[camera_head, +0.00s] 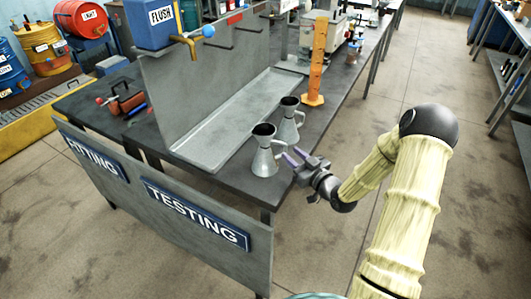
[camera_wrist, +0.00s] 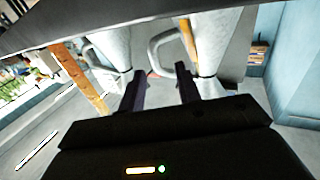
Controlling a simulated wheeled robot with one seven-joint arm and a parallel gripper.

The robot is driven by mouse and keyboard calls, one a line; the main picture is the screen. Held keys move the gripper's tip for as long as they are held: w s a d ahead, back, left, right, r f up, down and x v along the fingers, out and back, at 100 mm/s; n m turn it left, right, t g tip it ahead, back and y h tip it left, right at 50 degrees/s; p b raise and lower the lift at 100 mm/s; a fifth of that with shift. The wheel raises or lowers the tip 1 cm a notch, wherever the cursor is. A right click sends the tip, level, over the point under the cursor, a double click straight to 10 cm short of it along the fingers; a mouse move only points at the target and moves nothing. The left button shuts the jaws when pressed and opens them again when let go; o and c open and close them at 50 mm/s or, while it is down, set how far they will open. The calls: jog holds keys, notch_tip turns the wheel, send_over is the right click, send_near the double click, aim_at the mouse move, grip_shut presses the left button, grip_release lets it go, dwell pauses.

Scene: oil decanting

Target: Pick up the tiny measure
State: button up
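Two grey metal measures with conical bodies, flared mouths and side handles stand upright on the dark bench: a front measure (camera_head: 264,158) and a rear measure (camera_head: 287,130). They look close in size, and I cannot tell which is the tiny one. My gripper (camera_head: 293,157) is just right of the front measure, by its handle. In the wrist view my gripper (camera_wrist: 160,84) is open, with two dark fingers apart and nothing held between them. A curved metal handle (camera_wrist: 163,43) shows beyond the finger gap. Whether a finger touches it is unclear.
A long metal tray (camera_head: 225,120) lies left of the measures, against an upright panel. An orange graduated stand (camera_head: 316,65) rises behind them. A blue FLUSH tank (camera_head: 153,22) with a brass tap is at upper left. Open floor lies right of the bench.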

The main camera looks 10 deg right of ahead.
aim_at(286, 146)
jog(key=x, duration=0.1)
jog(key=p+x, duration=0.1)
jog(key=x, duration=0.3)
jog(key=shift+w+d+f+p, duration=0.15)
jog(key=shift+w+f+p, duration=0.15)
jog(key=shift+s, duration=0.1)
jog(key=shift+s+d, duration=0.1)
jog(key=shift+c, duration=0.4)
jog(key=shift+r, duration=0.1)
grip_shut()
